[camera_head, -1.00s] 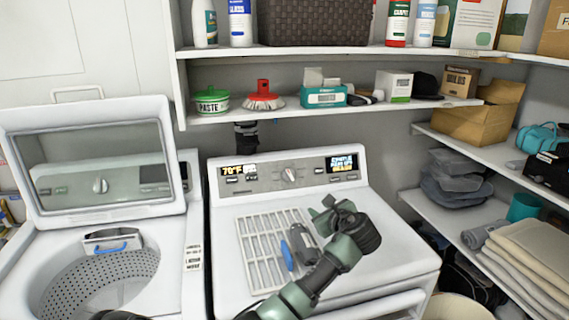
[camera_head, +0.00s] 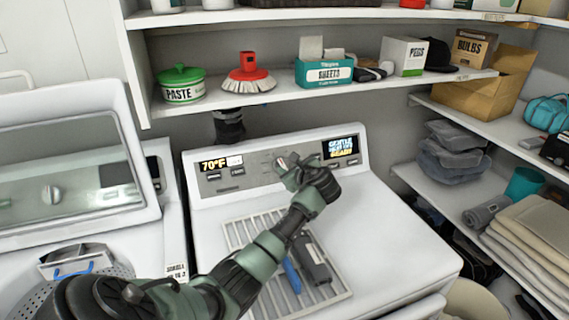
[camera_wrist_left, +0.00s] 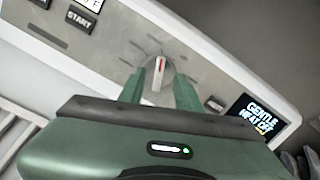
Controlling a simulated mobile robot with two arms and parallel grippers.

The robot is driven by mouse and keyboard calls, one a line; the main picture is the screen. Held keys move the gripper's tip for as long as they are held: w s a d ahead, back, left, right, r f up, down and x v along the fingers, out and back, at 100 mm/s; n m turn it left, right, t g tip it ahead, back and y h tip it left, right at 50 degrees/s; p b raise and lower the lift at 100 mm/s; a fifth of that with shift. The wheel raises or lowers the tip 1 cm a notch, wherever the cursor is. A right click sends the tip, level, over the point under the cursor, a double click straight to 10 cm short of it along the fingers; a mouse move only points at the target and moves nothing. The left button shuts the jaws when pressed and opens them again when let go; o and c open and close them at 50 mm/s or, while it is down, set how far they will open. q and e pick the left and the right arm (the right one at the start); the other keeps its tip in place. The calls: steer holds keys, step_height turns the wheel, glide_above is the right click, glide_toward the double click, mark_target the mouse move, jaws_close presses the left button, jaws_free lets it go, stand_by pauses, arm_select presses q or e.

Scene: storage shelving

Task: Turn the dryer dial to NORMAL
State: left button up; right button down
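The dryer (camera_head: 400,250) has a grey control panel with a round dial (camera_wrist_left: 158,76) at its middle. The dial has a raised handle with a red mark near its top. In the head view the dial (camera_head: 281,161) is partly hidden behind my left gripper (camera_head: 290,176). In the left wrist view my left gripper (camera_wrist_left: 158,92) is open, its two green fingers on either side of the dial's handle. I cannot tell whether they touch it. The panel's right display (camera_wrist_left: 264,114) reads GENTLE, HEAT OFF. My right gripper is not in view.
The open washer (camera_head: 70,170) stands at left. A shelf (camera_head: 225,105) with boxes overhangs behind the panel. The dryer top's right side is clear.

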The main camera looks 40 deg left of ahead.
mark_target(282, 164)
arm_select(q)
steer(key=x, duration=0.2)
steer(key=shift+a+f, duration=0.15)
steer(key=shift+a, duration=0.1)
steer(key=shift+w+a+f, duration=0.15)
steer(key=shift+w+a, duration=0.05)
jaws_close()
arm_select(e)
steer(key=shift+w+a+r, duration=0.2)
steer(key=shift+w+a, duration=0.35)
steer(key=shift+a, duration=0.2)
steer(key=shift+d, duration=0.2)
